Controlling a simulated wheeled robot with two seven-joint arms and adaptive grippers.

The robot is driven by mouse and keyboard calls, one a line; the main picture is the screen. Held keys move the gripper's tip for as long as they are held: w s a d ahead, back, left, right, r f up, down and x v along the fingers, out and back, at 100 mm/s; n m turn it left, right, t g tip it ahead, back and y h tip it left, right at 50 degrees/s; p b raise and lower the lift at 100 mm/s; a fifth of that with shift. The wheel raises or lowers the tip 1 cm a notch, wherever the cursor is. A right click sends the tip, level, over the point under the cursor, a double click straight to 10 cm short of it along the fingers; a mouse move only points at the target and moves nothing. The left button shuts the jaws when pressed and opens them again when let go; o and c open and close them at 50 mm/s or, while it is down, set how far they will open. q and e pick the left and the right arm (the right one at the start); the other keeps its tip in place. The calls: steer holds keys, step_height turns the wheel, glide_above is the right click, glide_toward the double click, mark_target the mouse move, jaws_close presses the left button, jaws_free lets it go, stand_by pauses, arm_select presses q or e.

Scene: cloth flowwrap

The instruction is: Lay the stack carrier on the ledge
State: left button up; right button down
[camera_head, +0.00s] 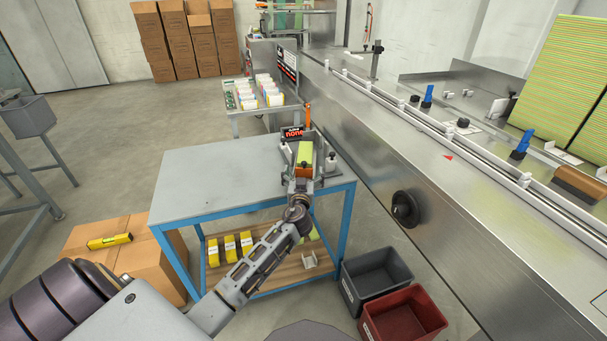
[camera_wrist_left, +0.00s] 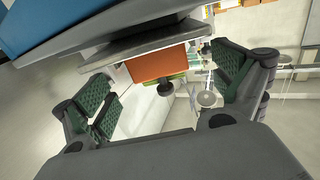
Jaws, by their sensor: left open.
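The stack carrier, an orange-brown piece with a black knob (camera_wrist_left: 158,64), sits between and beyond the open fingers of my left gripper (camera_wrist_left: 165,92) in the left wrist view. A gap shows between it and both green finger pads. In the head view the carrier (camera_head: 304,172) with its yellow-green stack is at the right end of the grey-topped table (camera_head: 220,190). My left gripper (camera_head: 302,178) reaches it from the front and partly hides it. I cannot tell which surface is the ledge. My right gripper is not in view.
The steel machine (camera_head: 450,240) with a black handwheel (camera_head: 404,209) runs along the right. A black sign (camera_head: 292,132) stands behind the carrier. Grey (camera_head: 375,275) and red (camera_head: 402,312) bins sit on the floor at the table's right. The table's left part is clear.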

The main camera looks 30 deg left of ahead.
arm_select(q)
steer(key=shift+s+d, duration=0.25)
steer(key=shift+s, duration=0.1)
steer(key=shift+v, duration=0.8)
steer(key=v, duration=0.9)
steer(key=shift+s, duration=0.3)
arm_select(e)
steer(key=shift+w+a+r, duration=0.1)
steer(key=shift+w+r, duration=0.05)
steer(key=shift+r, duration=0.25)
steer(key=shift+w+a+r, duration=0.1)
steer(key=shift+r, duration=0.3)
arm_select(q)
steer(key=shift+d, duration=0.1)
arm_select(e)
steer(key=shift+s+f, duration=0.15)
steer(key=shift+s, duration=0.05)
